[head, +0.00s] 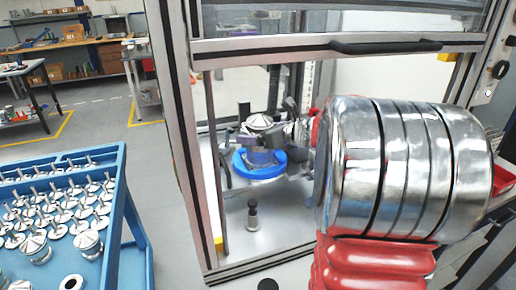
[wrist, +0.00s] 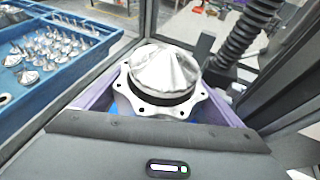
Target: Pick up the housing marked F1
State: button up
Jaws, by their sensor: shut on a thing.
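A silver metal housing (head: 260,122) with a cone-shaped top stands inside the framed machine enclosure, above a blue ring-shaped holder (head: 258,172). In the wrist view the housing (wrist: 168,70) shows its cone and a scalloped flange with bolt holes. My gripper (head: 262,141) reaches in from the right and is shut on the housing, with a jaw along each side in the wrist view. The housing looks upright. I cannot tell whether its lower end is still in the blue holder. No F1 mark is legible.
A blue crate (head: 126,195) with many small silver parts stands at the left. Enclosure posts (head: 183,130) and a raised door with a black handle (head: 385,47) frame the opening around my arm. A small dark post (head: 252,214) stands on the enclosure floor.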

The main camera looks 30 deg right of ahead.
jog(key=c, duration=0.9)
jog(key=shift+o, duration=0.2)
jog(key=shift+r, duration=0.2)
